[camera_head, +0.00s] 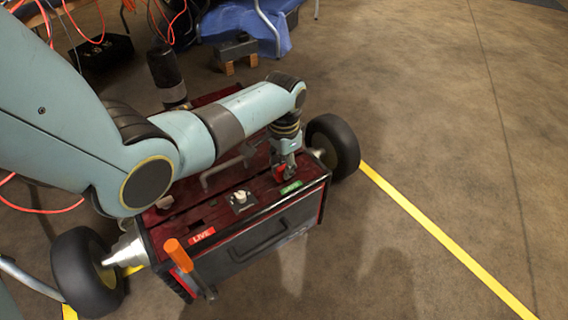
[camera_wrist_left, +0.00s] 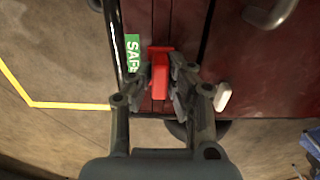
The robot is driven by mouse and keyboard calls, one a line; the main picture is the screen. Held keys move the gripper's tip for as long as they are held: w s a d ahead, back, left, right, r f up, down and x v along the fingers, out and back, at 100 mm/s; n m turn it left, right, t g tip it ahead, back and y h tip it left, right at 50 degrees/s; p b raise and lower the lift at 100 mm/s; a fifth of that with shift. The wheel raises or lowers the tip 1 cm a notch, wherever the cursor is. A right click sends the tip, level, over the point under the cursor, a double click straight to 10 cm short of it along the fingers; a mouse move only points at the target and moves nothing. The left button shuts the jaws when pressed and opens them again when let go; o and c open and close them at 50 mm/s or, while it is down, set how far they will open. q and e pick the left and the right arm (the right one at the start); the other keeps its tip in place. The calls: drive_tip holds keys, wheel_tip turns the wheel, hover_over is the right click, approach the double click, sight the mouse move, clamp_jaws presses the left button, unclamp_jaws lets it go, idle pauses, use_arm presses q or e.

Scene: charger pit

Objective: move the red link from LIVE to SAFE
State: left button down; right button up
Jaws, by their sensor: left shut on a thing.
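The red link (camera_wrist_left: 158,68) is between the fingers of my left gripper (camera_wrist_left: 160,88), which is shut on it. In the head view the link (camera_head: 279,172) shows under my left gripper (camera_head: 285,165), beside the green SAFE label (camera_head: 291,187). The link is at the SAFE end of the dark red cart top; I cannot tell whether it is fully seated. The SAFE label also shows in the left wrist view (camera_wrist_left: 133,52). The red LIVE label (camera_head: 201,235) is at the other end of the top. My right gripper is not in view.
The wheeled cart (camera_head: 262,242) has a front handle and a pale knob (camera_head: 241,197) between the labels. An orange-handled lever (camera_head: 178,254) stands at its near left corner. A yellow floor line (camera_head: 440,240) runs right. The floor on the right is clear.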

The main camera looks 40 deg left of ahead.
use_arm(q)
drive_tip(key=shift+f+b, duration=0.3)
drive_tip(key=shift+f, duration=0.45)
drive_tip(key=c, duration=1.2)
unclamp_jaws()
drive_tip(key=shift+r, duration=0.1)
wheel_tip(320, 180, up, 12)
drive_tip(key=shift+f, duration=0.1)
